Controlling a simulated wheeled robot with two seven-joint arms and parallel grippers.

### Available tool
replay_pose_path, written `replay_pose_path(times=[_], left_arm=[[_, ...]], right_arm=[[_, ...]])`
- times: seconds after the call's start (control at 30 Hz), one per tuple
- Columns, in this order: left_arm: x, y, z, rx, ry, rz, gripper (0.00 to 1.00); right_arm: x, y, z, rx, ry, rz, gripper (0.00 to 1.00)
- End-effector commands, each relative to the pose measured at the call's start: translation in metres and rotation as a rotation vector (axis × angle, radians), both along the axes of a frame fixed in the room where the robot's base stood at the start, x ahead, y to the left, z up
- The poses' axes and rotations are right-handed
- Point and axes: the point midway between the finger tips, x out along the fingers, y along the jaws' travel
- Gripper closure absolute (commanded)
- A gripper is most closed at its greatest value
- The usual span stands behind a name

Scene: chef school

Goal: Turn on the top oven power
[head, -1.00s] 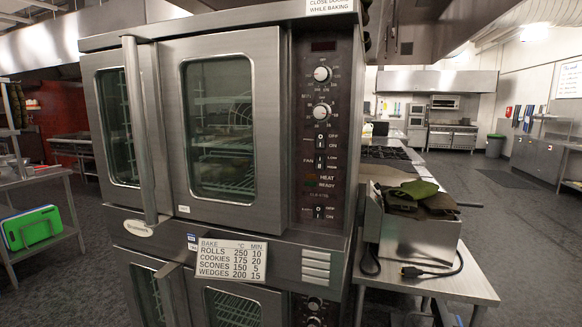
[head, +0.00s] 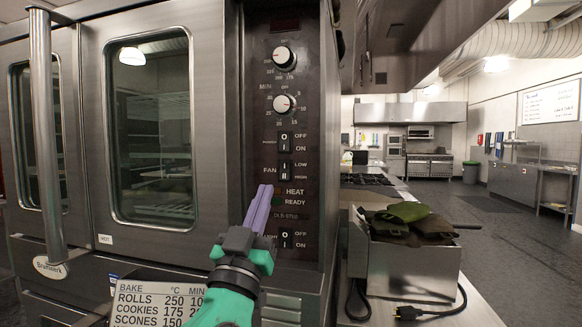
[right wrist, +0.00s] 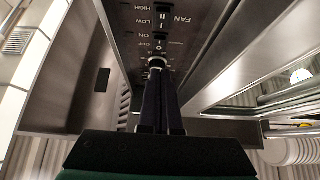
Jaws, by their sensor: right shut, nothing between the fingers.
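The top oven's dark control panel (head: 286,100) faces me. Its power switch (head: 285,142), a black rocker marked OFF above and ON below, sits under the two round knobs. It also shows upside down in the right wrist view (right wrist: 158,44). My right gripper (head: 264,190) has its purple fingers shut and empty, pointing up in front of the panel. In the head view its tips are below and left of the power switch, beside the HEAT label. In the wrist view the fingertips (right wrist: 156,72) overlap a pale knob. I cannot tell whether they touch the panel. My left gripper is out of view.
The fan switch (head: 285,170) lies just below the power switch, and the light switch (head: 285,239) is lower. A timer knob (head: 284,103) is just above. The oven door handle (head: 46,130) stands out at left. A metal box with cloths (head: 410,265) stands at right.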

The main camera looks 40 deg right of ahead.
Motion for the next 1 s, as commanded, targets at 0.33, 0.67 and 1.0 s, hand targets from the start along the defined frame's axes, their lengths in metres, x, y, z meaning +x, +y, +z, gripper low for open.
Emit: replay_pose_path(times=[0.33, 0.67, 1.0], left_arm=[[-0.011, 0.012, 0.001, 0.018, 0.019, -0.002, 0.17], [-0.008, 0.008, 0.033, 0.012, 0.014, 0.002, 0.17], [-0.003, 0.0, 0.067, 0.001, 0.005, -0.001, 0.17]], right_arm=[[-0.003, 0.0, 0.003, 0.0, -0.009, -0.004, 1.0], [0.018, -0.03, 0.037, -0.002, -0.007, -0.006, 1.0], [0.053, -0.08, 0.064, -0.003, -0.003, -0.007, 1.0]])
